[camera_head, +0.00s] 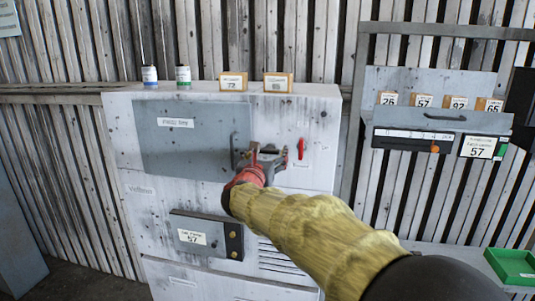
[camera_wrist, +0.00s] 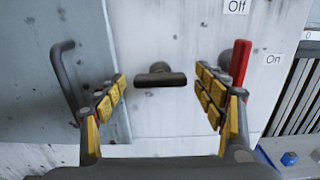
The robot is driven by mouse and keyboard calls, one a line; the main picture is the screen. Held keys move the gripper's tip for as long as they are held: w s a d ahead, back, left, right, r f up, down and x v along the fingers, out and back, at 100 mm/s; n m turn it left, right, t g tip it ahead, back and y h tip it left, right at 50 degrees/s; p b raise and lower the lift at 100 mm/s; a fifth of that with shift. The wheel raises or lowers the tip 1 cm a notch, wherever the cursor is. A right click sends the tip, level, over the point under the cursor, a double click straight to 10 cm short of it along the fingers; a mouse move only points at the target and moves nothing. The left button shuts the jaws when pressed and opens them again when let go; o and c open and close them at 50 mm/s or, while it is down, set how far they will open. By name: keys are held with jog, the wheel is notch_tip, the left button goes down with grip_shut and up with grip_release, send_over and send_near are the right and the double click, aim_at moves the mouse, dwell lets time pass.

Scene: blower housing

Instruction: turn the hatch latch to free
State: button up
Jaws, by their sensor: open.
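The hatch (camera_head: 180,130) is a grey panel on the front of a white cabinet, and its dark bar handle (camera_wrist: 62,85) is at the left in the wrist view. The latch (camera_wrist: 160,80) is a dark T-shaped knob to the right of the hatch edge. Its bar lies level. My gripper (camera_wrist: 161,92) is open, with one padded finger on each side of the latch and gaps showing between. How deep the fingertips reach around it I cannot tell. In the head view my gripper (camera_head: 267,158) is in front of the latch area and hides the latch.
A red lever (camera_wrist: 240,63) stands upright close by my right finger, with "Off" and "On" labels beside it. Bottles and two labelled boxes (camera_head: 234,82) sit on the cabinet top. A labelled panel (camera_head: 191,237) is below the hatch. A green tray (camera_head: 513,266) is at right.

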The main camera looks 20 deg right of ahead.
jog(key=shift+c, duration=1.4)
jog(key=c, duration=0.9)
